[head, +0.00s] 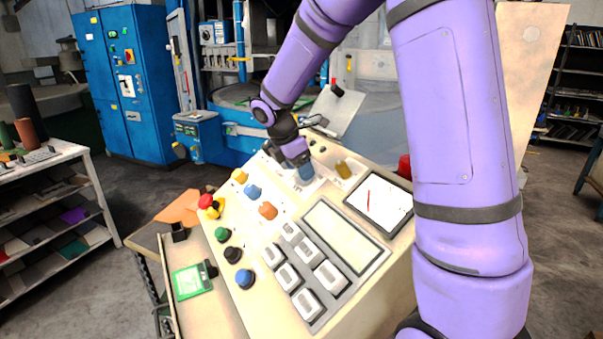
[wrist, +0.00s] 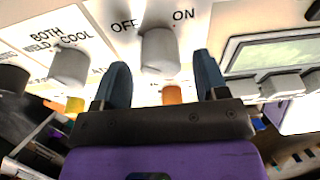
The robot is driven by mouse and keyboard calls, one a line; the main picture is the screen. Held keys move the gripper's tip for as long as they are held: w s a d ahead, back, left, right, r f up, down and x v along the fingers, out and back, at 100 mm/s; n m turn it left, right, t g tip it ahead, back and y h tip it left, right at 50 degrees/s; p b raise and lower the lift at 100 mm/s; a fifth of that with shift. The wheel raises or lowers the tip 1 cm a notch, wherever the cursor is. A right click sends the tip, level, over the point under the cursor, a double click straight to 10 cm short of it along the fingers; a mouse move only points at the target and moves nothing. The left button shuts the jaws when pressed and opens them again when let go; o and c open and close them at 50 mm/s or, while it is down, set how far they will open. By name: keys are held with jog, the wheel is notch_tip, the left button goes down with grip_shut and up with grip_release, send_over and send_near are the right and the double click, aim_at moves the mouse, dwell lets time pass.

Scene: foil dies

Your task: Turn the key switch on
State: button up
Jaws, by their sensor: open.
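In the wrist view, a grey switch knob (wrist: 160,52) stands on the panel between the printed words OFF and ON. Which way it points is unclear. My gripper (wrist: 160,64) is open, with one dark blue finger on each side of the knob's lower part as pictured. The gap is empty, and I cannot tell whether either finger touches the knob. In the head view, my gripper (head: 306,172) is low over the far part of the cream control panel (head: 228,290). The arm and gripper hide the panel surface there.
A second grey knob (wrist: 70,66), marked BOTH, WELD and COOL, stands to the left. A panel display (wrist: 275,50) is on the right. In the head view, an orange knob (head: 268,210), a red button (head: 205,201) and white keys (head: 306,304) stand up from the panel.

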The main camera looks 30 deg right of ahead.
jog(key=shift+x, duration=1)
jog(key=c, duration=0.9)
jog(key=shift+c, duration=0.2)
